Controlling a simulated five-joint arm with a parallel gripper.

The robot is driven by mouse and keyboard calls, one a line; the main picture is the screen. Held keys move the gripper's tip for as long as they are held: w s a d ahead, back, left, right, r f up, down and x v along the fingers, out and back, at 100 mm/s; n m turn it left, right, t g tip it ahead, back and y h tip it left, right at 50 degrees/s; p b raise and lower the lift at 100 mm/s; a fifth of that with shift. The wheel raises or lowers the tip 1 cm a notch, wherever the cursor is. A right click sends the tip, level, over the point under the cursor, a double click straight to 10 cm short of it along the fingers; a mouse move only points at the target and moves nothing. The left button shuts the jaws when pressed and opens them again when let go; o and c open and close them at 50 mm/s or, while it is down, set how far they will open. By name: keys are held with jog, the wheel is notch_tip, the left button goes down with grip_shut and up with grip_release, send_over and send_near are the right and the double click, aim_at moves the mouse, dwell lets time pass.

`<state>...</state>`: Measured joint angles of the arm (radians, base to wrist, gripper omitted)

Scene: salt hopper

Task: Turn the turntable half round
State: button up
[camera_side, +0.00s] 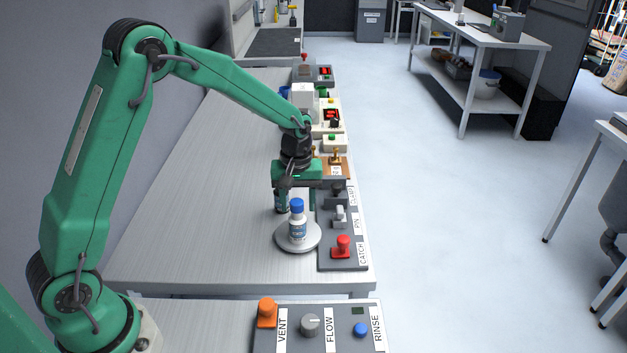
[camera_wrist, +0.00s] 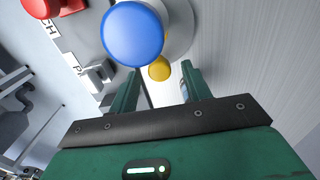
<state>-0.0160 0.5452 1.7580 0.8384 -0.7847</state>
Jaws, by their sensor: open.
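The turntable (camera_side: 312,241) is a round pale grey disc near the table's right edge. A white bottle with a blue cap (camera_side: 297,205) stands upright on it. The turntable (camera_wrist: 181,28) shows in part in the wrist view, with the blue cap (camera_wrist: 132,34) large above it. A yellow round knob (camera_wrist: 159,68) shows at the disc's edge, between my fingertips in the picture; I cannot tell whether they reach down around it. My gripper (camera_side: 282,207) points down just behind the bottle. Its fingers (camera_wrist: 158,78) are apart, with nothing clamped.
A grey panel (camera_side: 355,258) right of the turntable carries a red CATCH knob (camera_side: 343,246), a PIN switch (camera_side: 340,216) and a CLAMP control. Several more control boxes line the right edge behind. A front panel (camera_side: 262,341) has an orange knob. The table's left side is clear.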

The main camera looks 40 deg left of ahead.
notch_tip(320, 180, up, 7)
dwell(0.5)
jog(key=shift+r, duration=0.1)
jog(key=s+r+m+t, duration=0.3)
jog(key=s+r+m, duration=0.1)
jog(key=s+r, duration=0.7)
jog(key=s+m+t, duration=0.2)
jog(key=s+m, duration=0.3)
jog(key=s, duration=0.9)
jog(key=shift+d+r+t, duration=0.3)
jog(key=shift+d+r, duration=0.1)
